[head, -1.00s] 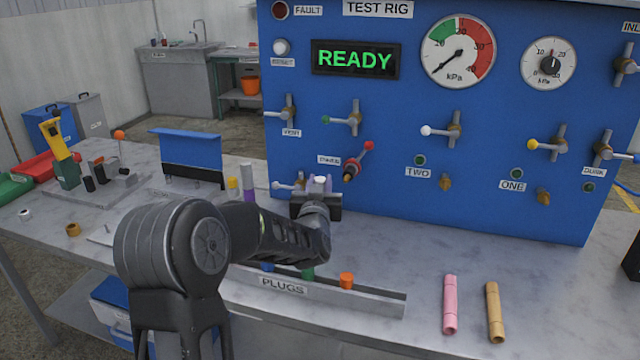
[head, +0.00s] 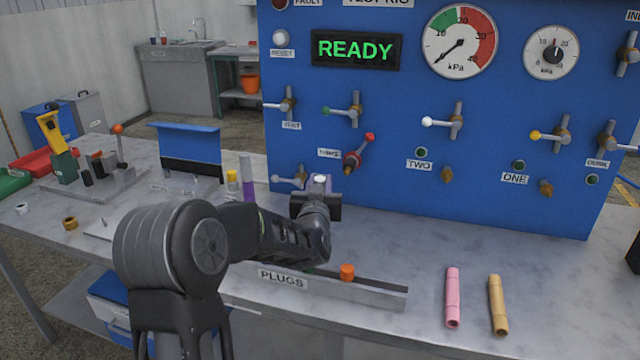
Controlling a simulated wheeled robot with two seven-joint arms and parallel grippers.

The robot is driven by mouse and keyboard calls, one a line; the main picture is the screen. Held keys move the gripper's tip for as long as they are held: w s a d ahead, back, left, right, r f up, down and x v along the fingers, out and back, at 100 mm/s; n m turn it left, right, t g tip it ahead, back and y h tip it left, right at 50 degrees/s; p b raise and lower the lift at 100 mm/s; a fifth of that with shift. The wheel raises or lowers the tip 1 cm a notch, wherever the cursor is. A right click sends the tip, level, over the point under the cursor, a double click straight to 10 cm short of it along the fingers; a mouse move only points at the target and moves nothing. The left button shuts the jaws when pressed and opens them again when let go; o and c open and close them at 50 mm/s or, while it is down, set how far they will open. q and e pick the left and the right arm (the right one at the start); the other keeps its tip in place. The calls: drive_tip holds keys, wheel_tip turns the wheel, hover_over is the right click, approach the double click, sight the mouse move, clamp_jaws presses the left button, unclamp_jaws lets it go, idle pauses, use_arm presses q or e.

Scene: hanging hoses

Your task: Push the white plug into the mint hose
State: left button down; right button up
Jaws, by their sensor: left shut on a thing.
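My left gripper (head: 317,200) is in front of the blue panel, above the bench, with its forearm reaching in from the lower left. It is shut on a small whitish piece, which I take as the white plug (head: 319,178). Only its pale top shows between the fingers; the rest is hidden by the gripper. I cannot make out a mint hose in this view. My right gripper is not in view.
The plug rack (head: 350,291) with an orange plug (head: 347,271) lies along the bench front. A pink hose (head: 452,298) and a tan hose (head: 497,305) lie to its right. The blue test panel (head: 400,190) stands close behind my gripper, with valve handles sticking out.

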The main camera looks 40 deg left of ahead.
use_arm(q)
drive_tip(key=shift+f+b, duration=0.35)
drive_tip(key=shift+f, duration=0.1)
drive_tip(key=c, duration=1.1)
unclamp_jaws()
drive_tip(key=b+v, duration=0.1)
drive_tip(key=v, duration=0.7)
drive_tip(key=shift+w, duration=0.1)
